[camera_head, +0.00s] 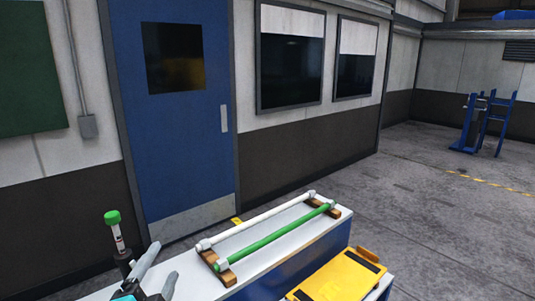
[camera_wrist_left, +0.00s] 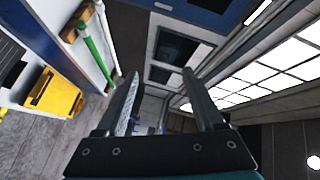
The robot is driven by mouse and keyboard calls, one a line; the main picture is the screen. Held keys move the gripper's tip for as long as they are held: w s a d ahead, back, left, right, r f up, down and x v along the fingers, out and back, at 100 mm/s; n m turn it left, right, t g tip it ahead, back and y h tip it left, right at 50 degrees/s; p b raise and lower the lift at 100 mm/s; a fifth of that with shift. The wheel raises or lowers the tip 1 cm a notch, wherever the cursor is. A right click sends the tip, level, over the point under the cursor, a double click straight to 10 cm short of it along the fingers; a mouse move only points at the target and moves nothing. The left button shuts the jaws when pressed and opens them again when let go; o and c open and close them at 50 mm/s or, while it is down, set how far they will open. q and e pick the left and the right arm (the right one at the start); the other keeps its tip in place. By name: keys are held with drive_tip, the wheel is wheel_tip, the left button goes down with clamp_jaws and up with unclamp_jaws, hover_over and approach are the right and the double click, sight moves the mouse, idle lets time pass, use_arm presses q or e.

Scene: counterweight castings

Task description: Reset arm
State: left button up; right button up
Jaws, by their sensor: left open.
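My left gripper (camera_head: 161,267) is at the bottom left of the head view, over the near left end of the bench (camera_head: 333,216). Its two grey fingers are apart. In the left wrist view the open fingers (camera_wrist_left: 160,76) frame nothing between them but distant wall and windows. It holds nothing. My right gripper is not in view.
A white bar (camera_head: 258,219) and a green bar (camera_head: 272,238) rest on wooden blocks on the bench. A green-capped upright item (camera_head: 113,222) stands beside my left gripper. A yellow case (camera_head: 340,279) sits at the near right. Floor at right is open, with a blue stand (camera_head: 485,124).

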use_arm(q)
drive_tip(key=s+d+f+n+g, duration=0.3)
drive_tip(key=s+f+n+g, duration=0.95)
drive_tip(key=s+f, duration=0.95)
wheel_tip(320, 180, down, 28)
drive_tip(key=s+m+g+b, duration=0.1)
drive_tip(key=g+b, duration=0.1)
drive_tip(key=b, duration=0.6)
drive_tip(key=s+a+f+b, duration=0.1)
drive_tip(key=s+f+b, duration=0.3)
drive_tip(key=s+f, duration=0.3)
drive_tip(key=s+a+f+g+b, duration=0.1)
drive_tip(key=s+f+b, duration=0.3)
drive_tip(key=s+f, duration=0.4)
wheel_tip(320, 180, down, 8)
drive_tip(key=shift+s+a+r+h, duration=0.1)
drive_tip(key=shift+s+a+h, duration=0.2)
drive_tip(key=shift+a, duration=0.3)
drive_tip(key=shift+m, duration=0.25)
